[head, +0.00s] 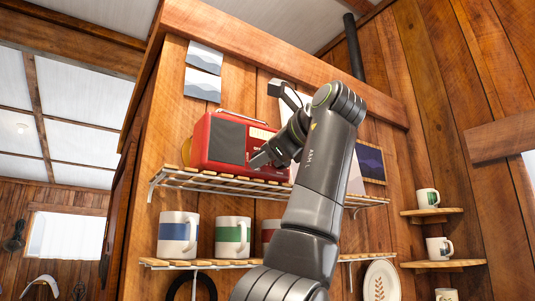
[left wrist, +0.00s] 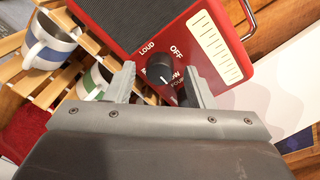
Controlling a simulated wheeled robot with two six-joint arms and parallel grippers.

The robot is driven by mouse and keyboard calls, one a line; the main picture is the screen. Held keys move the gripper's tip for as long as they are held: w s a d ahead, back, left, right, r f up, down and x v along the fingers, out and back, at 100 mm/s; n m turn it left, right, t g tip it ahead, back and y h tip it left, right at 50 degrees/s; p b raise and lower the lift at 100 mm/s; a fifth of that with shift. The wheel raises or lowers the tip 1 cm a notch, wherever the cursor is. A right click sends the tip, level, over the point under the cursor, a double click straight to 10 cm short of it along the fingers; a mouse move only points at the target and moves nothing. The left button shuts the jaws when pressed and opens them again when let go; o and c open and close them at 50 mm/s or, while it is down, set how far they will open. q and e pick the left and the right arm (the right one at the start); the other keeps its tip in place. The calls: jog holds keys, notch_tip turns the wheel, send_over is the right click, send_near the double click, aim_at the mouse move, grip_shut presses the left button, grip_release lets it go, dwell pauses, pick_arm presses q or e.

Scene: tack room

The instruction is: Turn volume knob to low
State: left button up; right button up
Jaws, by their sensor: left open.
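The red radio (head: 225,143) with a dark speaker grille stands on the upper slatted shelf in the head view. My left gripper (head: 262,158) is in front of its right part and hides the controls there. In the left wrist view the radio (left wrist: 118,14) shows a round black volume knob (left wrist: 160,72) with a pale pointer line. Contact cannot be told. My right gripper is not in view.
The upper shelf (head: 210,181) has a wire edge. Mugs, one with a blue band (head: 178,236) and one with a green band (head: 233,238), stand on the shelf below. A dark picture (head: 369,162) is right of my arm. Corner shelves hold more mugs.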

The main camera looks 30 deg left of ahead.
pick_arm(q)
jog(key=v, duration=1.7)
jog(key=shift+s+b, duration=0.15)
jog(key=shift+b, duration=0.25)
jog(key=shift+r, duration=0.1)
